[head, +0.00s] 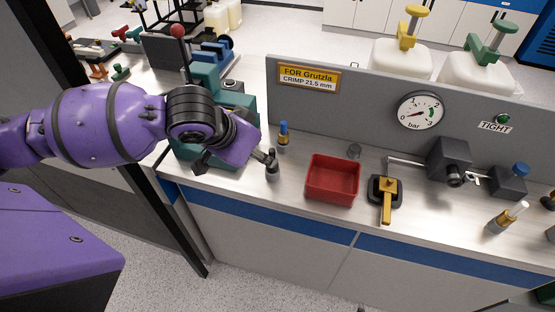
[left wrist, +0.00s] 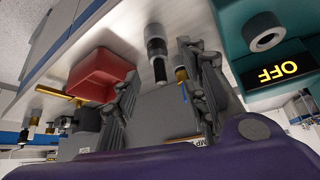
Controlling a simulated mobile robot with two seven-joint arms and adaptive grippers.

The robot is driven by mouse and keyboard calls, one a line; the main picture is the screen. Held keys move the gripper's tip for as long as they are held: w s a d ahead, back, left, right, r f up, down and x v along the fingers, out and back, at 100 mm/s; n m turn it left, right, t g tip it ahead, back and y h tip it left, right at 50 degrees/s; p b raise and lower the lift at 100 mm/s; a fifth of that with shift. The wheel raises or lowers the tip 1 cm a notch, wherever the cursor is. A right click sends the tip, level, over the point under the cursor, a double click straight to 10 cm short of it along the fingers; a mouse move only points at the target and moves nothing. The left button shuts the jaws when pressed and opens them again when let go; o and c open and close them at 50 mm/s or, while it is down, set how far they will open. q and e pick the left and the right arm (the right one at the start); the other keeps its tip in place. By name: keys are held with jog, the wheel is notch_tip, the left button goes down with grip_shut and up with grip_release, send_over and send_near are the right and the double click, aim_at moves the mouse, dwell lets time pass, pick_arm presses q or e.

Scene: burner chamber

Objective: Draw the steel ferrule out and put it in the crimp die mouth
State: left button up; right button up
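A small upright grey-and-black cylinder (head: 273,172) stands on the bench beside my left gripper (head: 240,157). In the left wrist view this cylinder (left wrist: 156,42) shows a steel-looking end part; I cannot tell for sure that this is the steel ferrule. My left gripper (left wrist: 162,98) is open in that view, its fingers apart with nothing clearly held, and the cylinder lies beyond the fingertips. The teal machine (head: 205,80) stands behind my left arm, which hides part of it. Its grey round mouth (left wrist: 266,38) shows beside a lit OFF sign. My right gripper is out of view.
A blue-capped brass piece (head: 283,137) stands behind the cylinder. A red tray (head: 332,197), a small clear cup (head: 354,150) and a black fixture with a yellow handle (head: 387,200) are to the right. A grey panel (head: 345,110) with a gauge rises behind.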

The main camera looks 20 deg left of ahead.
pick_arm(q)
jog(key=x, duration=0.4)
jog(key=d+x, duration=0.1)
jog(key=x, duration=0.1)
jog(key=shift+w+f, duration=0.2)
grip_shut()
